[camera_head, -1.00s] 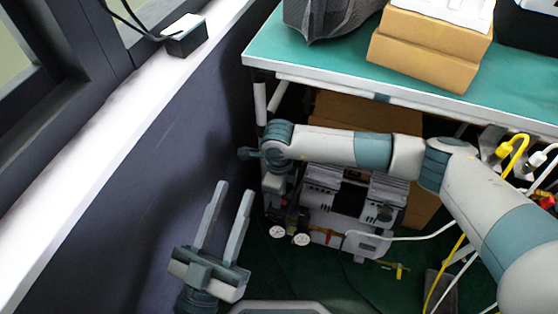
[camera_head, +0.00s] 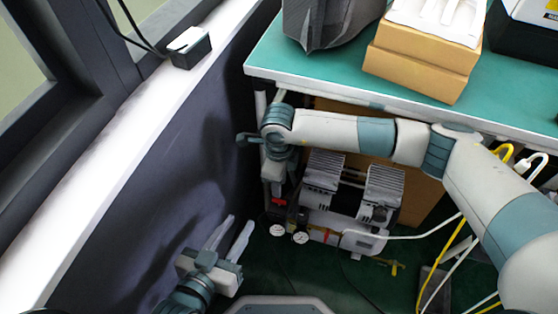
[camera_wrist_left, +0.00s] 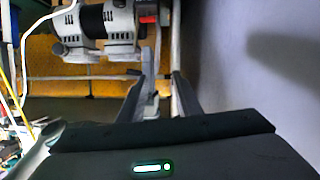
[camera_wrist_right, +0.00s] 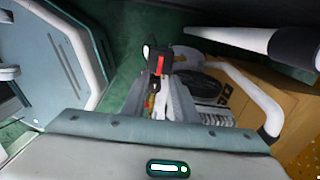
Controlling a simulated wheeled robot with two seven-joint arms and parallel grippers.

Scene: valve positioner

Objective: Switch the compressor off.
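The compressor (camera_head: 350,205) stands on the green floor under the table, a white and grey machine with two ribbed heads and two round gauges at its front left. A red switch part (camera_head: 279,202) sits at its left end; it also shows in the left wrist view (camera_wrist_left: 148,14) and the right wrist view (camera_wrist_right: 160,65). My right gripper (camera_head: 273,188) points down just above the red part. My left gripper (camera_head: 236,236) is open and empty, left of and nearer than the compressor.
The green table (camera_head: 330,68) overhangs the compressor. My right arm reaches across under its front edge. The dark wall (camera_head: 150,170) is close on the left. A cardboard box is behind the compressor. White and yellow cables (camera_head: 440,275) run along the right.

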